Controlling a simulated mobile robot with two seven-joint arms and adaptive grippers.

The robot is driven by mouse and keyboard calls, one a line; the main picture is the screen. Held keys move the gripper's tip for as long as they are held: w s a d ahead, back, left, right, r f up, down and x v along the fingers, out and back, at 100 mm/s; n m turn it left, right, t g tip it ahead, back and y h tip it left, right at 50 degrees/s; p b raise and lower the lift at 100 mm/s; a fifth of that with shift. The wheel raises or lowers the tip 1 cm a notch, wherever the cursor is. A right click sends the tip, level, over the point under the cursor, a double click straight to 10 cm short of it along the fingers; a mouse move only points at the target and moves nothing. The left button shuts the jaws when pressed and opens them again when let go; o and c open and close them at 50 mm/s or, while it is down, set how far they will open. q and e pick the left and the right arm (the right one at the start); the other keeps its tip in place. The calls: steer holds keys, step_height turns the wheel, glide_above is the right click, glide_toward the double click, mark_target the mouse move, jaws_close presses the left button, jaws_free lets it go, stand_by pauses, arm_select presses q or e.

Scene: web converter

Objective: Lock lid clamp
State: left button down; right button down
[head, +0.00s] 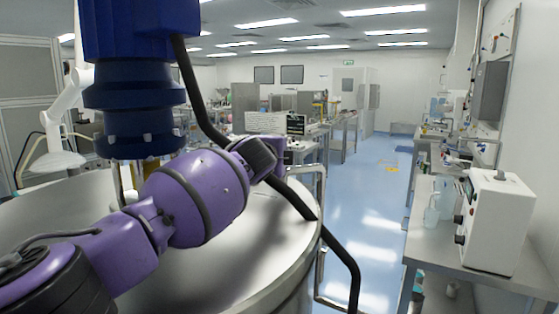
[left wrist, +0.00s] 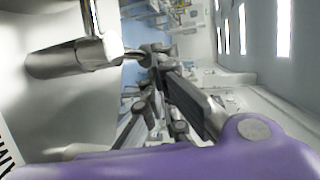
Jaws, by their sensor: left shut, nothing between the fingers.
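A large steel vessel with a round lid (head: 262,225) fills the lower left of the head view. My purple left arm reaches across above the lid; I cannot make out its fingertips there. In the left wrist view, my left gripper (left wrist: 152,62) is shut and empty. Beside it is a metal cylinder on a bracket (left wrist: 65,62), with a short rod toward the gripper. This may be the lid clamp. I cannot tell whether the fingers touch the rod, or whether the clamp is locked. My right gripper is not in view.
A blue drive unit (head: 137,95) stands on the lid, close behind my arm. A black bent tube (head: 335,250) runs down past the vessel's right rim. A bench with a white control box (head: 500,222) stands on the right. The blue floor (head: 370,215) between them is clear.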

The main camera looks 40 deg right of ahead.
arm_select(q)
step_height(320, 180, up, 10)
stand_by(0.5)
